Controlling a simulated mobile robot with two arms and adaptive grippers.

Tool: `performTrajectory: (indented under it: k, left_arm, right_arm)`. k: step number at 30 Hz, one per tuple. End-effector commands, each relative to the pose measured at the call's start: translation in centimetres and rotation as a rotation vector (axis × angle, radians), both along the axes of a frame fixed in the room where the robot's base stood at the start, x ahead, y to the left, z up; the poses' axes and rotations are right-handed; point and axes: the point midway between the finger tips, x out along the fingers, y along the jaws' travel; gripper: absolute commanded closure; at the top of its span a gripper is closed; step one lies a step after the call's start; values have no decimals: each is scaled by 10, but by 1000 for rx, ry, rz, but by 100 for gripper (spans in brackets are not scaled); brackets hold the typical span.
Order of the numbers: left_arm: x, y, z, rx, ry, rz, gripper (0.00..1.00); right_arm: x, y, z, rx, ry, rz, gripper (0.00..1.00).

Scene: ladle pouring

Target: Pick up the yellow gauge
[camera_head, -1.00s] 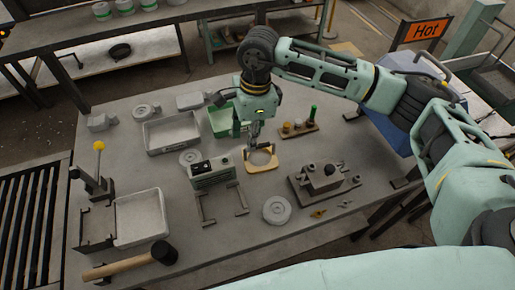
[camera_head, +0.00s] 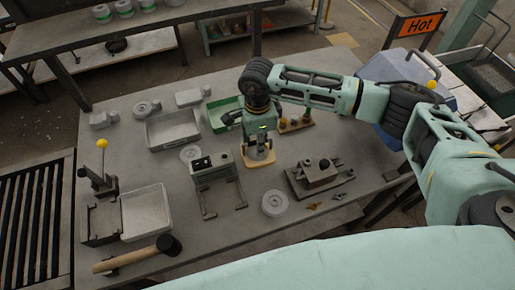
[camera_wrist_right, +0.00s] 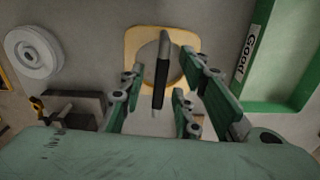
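The yellow gauge (camera_head: 259,164) appears to be the flat yellow piece with a round opening on the table, below my right gripper (camera_head: 260,145). In the right wrist view the yellow piece (camera_wrist_right: 134,45) lies just beyond the fingertips. My right gripper (camera_wrist_right: 165,90) is open, with its green fingers spread apart. A dark rod with a grey end (camera_wrist_right: 162,75) shows between the fingers in that view; I cannot tell whether it belongs to the gauge. In the head view the gripper hides part of the yellow piece. My left gripper is not in view.
A green tray (camera_head: 211,117), labelled "Good" in the wrist view (camera_wrist_right: 250,50), stands behind the gripper. A grey fixture (camera_head: 215,176) is to the left. A dark block assembly (camera_head: 318,178) and a round disc (camera_head: 275,204) are at the front right. A mallet (camera_head: 130,257) lies front left.

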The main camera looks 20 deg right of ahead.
Motion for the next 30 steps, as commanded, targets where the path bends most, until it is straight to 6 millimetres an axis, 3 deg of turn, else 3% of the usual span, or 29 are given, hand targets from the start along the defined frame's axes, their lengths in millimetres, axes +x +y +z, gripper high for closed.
performTrajectory:
  k: [11, 30]
  left_arm:
    - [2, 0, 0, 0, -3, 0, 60]
    - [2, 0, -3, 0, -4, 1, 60]
  right_arm:
    - [0, 0, 1, 1, 0, -1, 100]
    - [1, 1, 7, 3, -4, -1, 100]
